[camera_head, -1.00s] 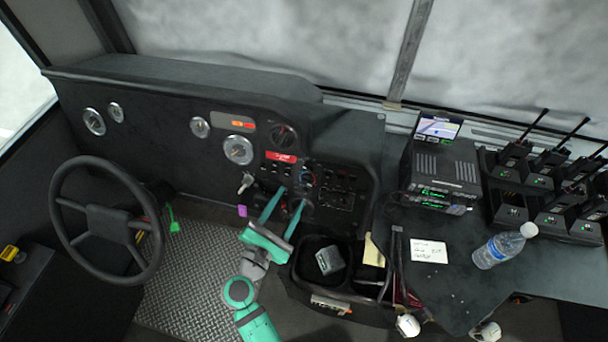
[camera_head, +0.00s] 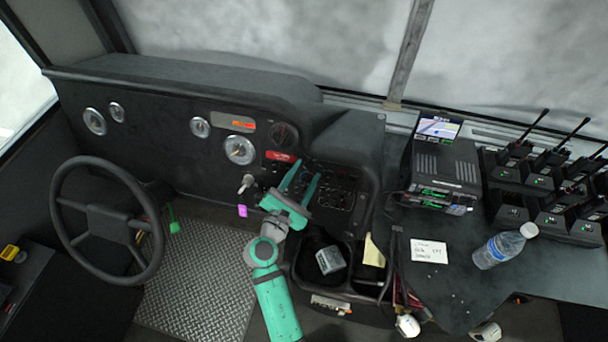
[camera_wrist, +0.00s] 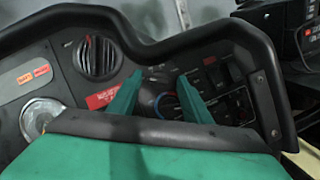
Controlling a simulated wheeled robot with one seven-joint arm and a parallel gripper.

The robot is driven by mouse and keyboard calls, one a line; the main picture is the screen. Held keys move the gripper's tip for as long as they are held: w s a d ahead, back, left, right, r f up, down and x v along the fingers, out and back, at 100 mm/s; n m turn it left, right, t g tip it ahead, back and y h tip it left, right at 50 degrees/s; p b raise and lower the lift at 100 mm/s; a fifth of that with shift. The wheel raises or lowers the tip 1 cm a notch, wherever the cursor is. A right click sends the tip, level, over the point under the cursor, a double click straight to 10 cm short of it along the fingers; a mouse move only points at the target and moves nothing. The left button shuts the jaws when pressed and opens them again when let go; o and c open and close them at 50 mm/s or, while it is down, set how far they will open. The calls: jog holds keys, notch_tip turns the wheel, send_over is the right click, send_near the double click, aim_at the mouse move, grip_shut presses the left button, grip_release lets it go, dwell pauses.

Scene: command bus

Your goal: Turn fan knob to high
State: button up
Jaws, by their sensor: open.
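The dashboard's control panel (camera_head: 342,190) carries several knobs and switches. A round dark knob (camera_wrist: 168,103) with a blue arc around it shows between my fingers in the wrist view; its pointer setting is too small to read. I cannot tell for sure that it is the fan knob. My gripper (camera_head: 306,171) is open and empty, its fingers pointing up at the panel. In the wrist view my gripper (camera_wrist: 160,77) has one finger on each side of the knob area; I cannot tell whether they touch it. In the head view the fingers partly hide this area.
A round air vent (camera_wrist: 97,57) and a red label (camera_wrist: 103,96) are left of my fingers. A key (camera_head: 246,183) sticks out of the dash at the left. A storage bin (camera_head: 300,268) lies below the panel. The steering wheel (camera_head: 62,203) is far left.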

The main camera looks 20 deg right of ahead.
jog(key=shift+c, duration=0.7)
jog(key=c, duration=0.9)
jog(key=shift+c, duration=0.2)
